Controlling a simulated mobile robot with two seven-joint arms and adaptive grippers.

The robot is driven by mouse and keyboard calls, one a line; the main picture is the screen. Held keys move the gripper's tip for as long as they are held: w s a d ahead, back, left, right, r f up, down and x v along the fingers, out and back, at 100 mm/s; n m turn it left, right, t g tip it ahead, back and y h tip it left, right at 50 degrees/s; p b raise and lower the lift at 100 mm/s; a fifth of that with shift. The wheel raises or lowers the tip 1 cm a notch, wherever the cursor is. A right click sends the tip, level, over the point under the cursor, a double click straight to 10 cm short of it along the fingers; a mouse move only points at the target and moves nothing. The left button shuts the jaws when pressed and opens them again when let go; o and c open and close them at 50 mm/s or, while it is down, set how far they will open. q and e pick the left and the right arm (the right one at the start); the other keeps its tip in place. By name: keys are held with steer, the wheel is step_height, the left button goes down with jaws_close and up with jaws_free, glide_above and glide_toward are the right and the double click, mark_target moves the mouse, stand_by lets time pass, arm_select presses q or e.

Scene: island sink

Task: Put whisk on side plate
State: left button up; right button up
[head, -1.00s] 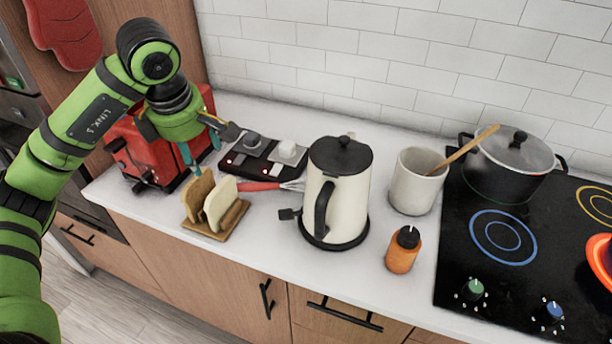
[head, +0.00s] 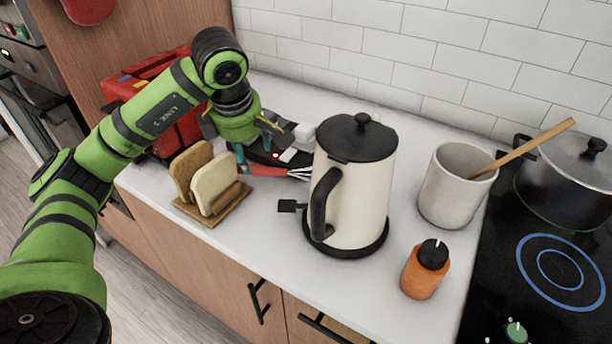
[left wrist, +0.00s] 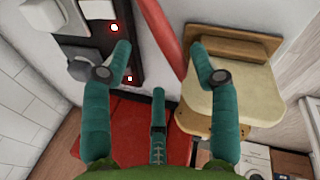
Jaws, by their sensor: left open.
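The whisk (head: 265,170) lies on the counter between the toast rack and the kettle. Its red handle points left and its wires are partly hidden behind the kettle. My left gripper (head: 257,150) is low over the handle, fingers apart. In the left wrist view the red handle (left wrist: 157,28) runs between the open fingertips (left wrist: 160,58), with nothing gripped. I see no side plate in either view. My right gripper is not in view.
A toast rack (head: 229,207) with bread stands just in front of the gripper. The cream kettle (head: 365,190) stands to the right. A red appliance (head: 185,130) and a dark power strip (left wrist: 128,62) are close by. An orange bottle (head: 425,272) stands near the front edge.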

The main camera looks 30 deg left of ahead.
arm_select(q)
steer(key=x, duration=0.2)
steer(key=p+x, duration=0.1)
steer(key=x, duration=0.1)
steer(key=shift+s+a+f, duration=0.2)
steer(key=shift+s+a, duration=0.05)
steer(key=shift+s, duration=0.1)
steer(key=shift+w+f, duration=0.2)
steer(key=shift+f, duration=0.2)
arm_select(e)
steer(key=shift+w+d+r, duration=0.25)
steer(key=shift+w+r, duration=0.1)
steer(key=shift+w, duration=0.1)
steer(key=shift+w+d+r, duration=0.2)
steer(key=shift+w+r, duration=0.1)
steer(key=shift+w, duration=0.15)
arm_select(q)
steer(key=shift+c, duration=0.4)
jaws_close()
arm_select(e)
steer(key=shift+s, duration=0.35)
